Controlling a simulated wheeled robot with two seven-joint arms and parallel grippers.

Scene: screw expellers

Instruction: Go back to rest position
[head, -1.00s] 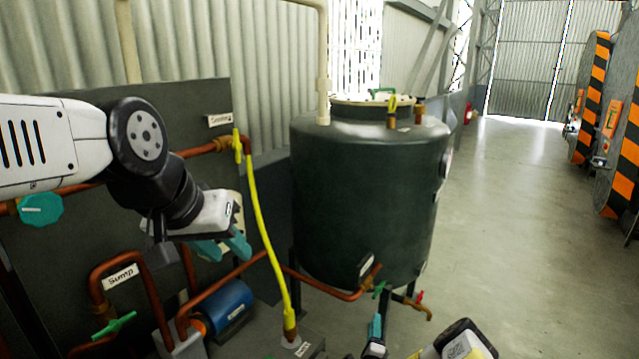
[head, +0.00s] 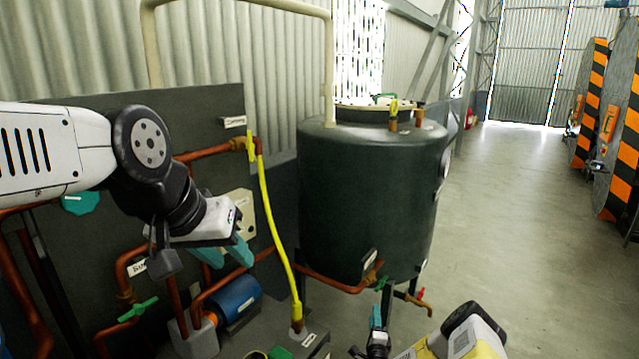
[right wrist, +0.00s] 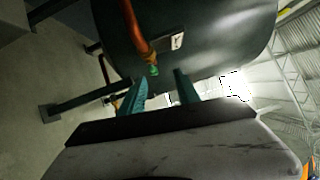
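My left gripper (head: 227,255) hangs in front of the dark panel at the left of the head view. Its teal fingers are apart with nothing visible between them. My right gripper (head: 376,318) is at the bottom of the head view, in front of the dark green tank (head: 370,200); there its fingers overlap. In the right wrist view its two teal fingers (right wrist: 160,92) stand apart, with a gap between them. The tank's underside and a copper pipe show behind them, and I see nothing held.
A dark panel (head: 75,250) with copper pipes, valves and a blue pump (head: 235,300) stands close to my left arm. A yellow hose (head: 277,240) runs down beside it. A red-handled tap (head: 420,304) is near my right gripper. The floor (head: 500,220) to the right is open.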

